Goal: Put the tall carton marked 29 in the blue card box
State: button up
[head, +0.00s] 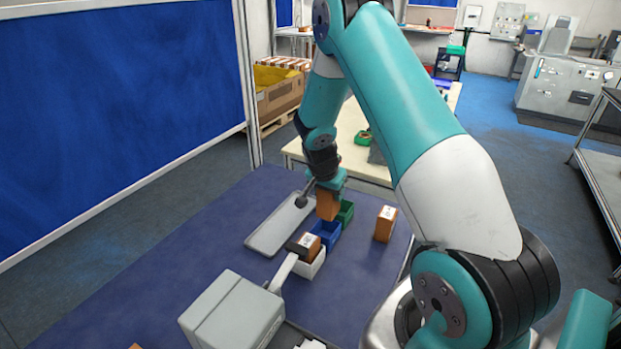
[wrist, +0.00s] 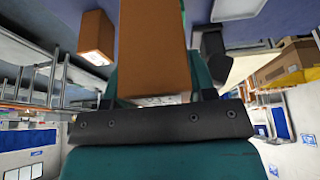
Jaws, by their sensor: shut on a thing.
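My gripper (head: 328,188) is shut on a tall orange-brown carton (head: 327,206), which hangs upright below it. The wrist view shows the same carton (wrist: 153,45) between the fingers; no number can be read on it. The blue card box (head: 327,233) is on the purple table, in the middle of a row of three boxes. The carton's lower end overlaps the far edge of the blue box in the head view; I cannot tell whether it is above the opening or inside it.
A green box (head: 346,211) is behind the blue one. A white box (head: 308,267) in front holds a brown carton (head: 303,243). Another carton (head: 385,224) stands at right. A grey tray (head: 270,232) lies at left, and a grey device (head: 230,312) stands in front.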

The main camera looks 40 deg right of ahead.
aim_at(326, 217)
jog(key=shift+w+f, duration=0.1)
jog(key=shift+w, duration=0.4)
notch_tip(326, 217, down, 11)
jog(key=b, duration=0.8)
jog(key=shift+s+r, duration=0.1)
jog(key=shift+r, duration=0.1)
jog(key=o, duration=0.8)
jog(key=shift+r, duration=0.2)
jog(key=shift+r+p, duration=2.55)
jog(key=shift+r, duration=1.25)
